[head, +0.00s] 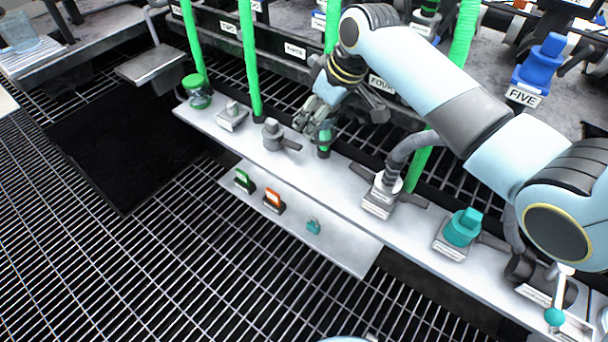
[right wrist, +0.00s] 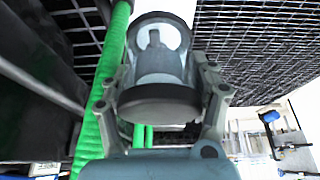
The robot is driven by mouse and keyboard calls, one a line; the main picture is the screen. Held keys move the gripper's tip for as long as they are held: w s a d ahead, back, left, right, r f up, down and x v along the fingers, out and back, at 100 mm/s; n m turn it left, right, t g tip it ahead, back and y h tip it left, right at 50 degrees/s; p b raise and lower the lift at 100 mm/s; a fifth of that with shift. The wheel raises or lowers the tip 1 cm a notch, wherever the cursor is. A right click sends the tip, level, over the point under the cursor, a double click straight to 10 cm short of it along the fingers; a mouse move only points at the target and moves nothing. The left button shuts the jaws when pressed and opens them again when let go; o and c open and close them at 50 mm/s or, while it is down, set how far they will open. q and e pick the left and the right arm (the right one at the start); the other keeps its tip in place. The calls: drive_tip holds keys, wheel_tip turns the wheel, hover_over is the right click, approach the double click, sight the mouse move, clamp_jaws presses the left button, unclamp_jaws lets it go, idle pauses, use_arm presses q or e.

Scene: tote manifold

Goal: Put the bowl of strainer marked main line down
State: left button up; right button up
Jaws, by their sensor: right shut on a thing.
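My right gripper (head: 314,120) comes in from the right and is over the pale shelf, in front of a green hose. In the right wrist view its two fingers (right wrist: 160,100) are closed around a clear, cup-like bowl (right wrist: 150,62) with a dark round end. The bowl is between the fingers, with a grey post showing through its wall. In the head view the gripper mostly hides the bowl. I cannot read a main line marking on it. My left gripper is not in view.
The pale shelf (head: 230,147) carries a grey valve (head: 272,134), a teal-knobbed fitting (head: 462,228) and a green-capped strainer (head: 197,92). A lower plate (head: 340,250) holds small green, orange and teal pieces, with bare room at its right. Green hoses (head: 247,60) stand close behind.

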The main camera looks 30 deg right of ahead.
drive_tip(key=f+b, duration=0.1)
drive_tip(key=f, duration=0.3)
drive_tip(key=f+b, duration=0.2)
drive_tip(key=f, duration=0.2)
drive_tip(key=f+b, duration=0.1)
drive_tip(key=f, duration=0.3)
drive_tip(key=shift+w+d+b, duration=0.15)
drive_tip(key=shift+d+b, duration=0.25)
drive_tip(key=shift+f, duration=0.1)
drive_tip(key=o, duration=1.3)
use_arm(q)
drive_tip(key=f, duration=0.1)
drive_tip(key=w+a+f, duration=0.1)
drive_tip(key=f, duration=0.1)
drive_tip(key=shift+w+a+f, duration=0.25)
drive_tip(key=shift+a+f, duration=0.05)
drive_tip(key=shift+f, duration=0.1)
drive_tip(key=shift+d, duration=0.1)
